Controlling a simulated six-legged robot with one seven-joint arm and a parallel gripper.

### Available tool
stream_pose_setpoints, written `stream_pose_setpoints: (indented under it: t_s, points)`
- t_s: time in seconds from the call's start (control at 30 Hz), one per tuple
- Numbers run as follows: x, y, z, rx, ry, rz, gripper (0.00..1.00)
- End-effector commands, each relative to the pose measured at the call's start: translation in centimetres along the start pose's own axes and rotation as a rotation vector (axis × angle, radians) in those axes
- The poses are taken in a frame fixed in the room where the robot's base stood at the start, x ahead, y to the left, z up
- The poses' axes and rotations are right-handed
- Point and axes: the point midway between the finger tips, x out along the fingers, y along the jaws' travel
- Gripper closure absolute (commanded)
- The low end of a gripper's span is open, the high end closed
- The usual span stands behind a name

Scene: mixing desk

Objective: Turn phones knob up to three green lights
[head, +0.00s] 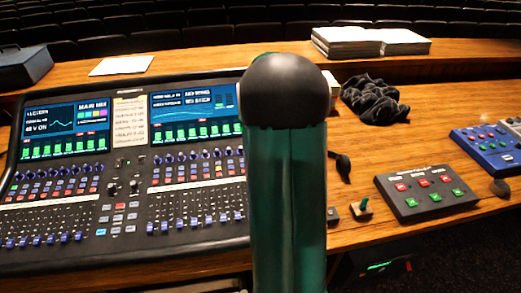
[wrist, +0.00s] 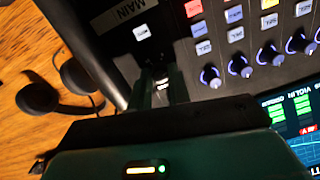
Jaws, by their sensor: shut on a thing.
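My gripper (wrist: 161,88) shows in the wrist view with its two dark green fingers close together over the mixing desk (wrist: 118,48). It is shut on a small dark knob, taken as the phones knob (wrist: 161,72), of which only a little shows between the fingers. In the head view my own arm covers the right end of the mixing desk (head: 128,190), so the gripper and knob are hidden there.
Headphones (wrist: 40,97) lie on the wood beside the desk. Blue-ringed knobs (wrist: 240,66) and lit buttons (wrist: 194,8) sit right of the fingers. In the head view, a button box (head: 425,192), black cloth (head: 375,98) and a blue box (head: 485,145) stand to the right.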

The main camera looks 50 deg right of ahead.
Motion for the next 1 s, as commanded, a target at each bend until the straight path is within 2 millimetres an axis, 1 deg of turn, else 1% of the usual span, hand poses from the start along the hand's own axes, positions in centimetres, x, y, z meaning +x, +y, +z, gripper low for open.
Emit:
stream_pose_setpoints:
  t_s: [0.2,0.4,0.6,0.97,1.0]
  points:
    - [-0.06,-0.05,0.02,0.142,0.007,-0.013,1.0]
    - [-0.05,-0.02,0.04,0.222,0.01,-0.02,1.0]
    - [-0.06,-0.01,0.03,0.254,0.011,-0.023,1.0]
    - [-0.06,-0.01,0.03,0.257,0.011,-0.023,1.0]
    - [-0.06,-0.01,0.03,0.257,0.011,-0.023,0.77]
